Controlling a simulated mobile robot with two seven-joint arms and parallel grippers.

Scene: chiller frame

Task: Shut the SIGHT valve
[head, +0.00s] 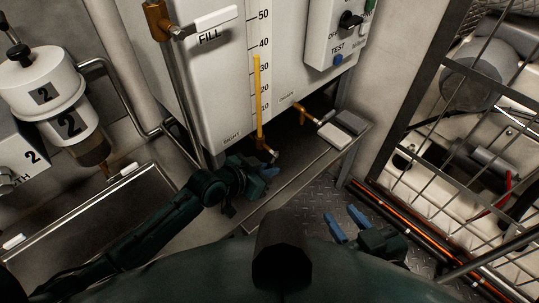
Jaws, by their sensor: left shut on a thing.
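The SIGHT valve (268,152) is a small brass fitting with a pale end below the yellow sight tube (258,100), near the printed SIGHT label (231,140). My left gripper (266,173) is at this valve, shut on its handle. The gripper hides most of the handle, so I cannot tell its angle. My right gripper (347,222) is open and empty above the checkered floor, to the right and apart from the valve.
The FILL valve (205,24) has a white lever at upper left. The DRAIN-side brass valve (305,112) with a white tag (334,135) lies right of the tube. A wire cage (470,110) stands at right. Bottle 2 (42,90) is at left.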

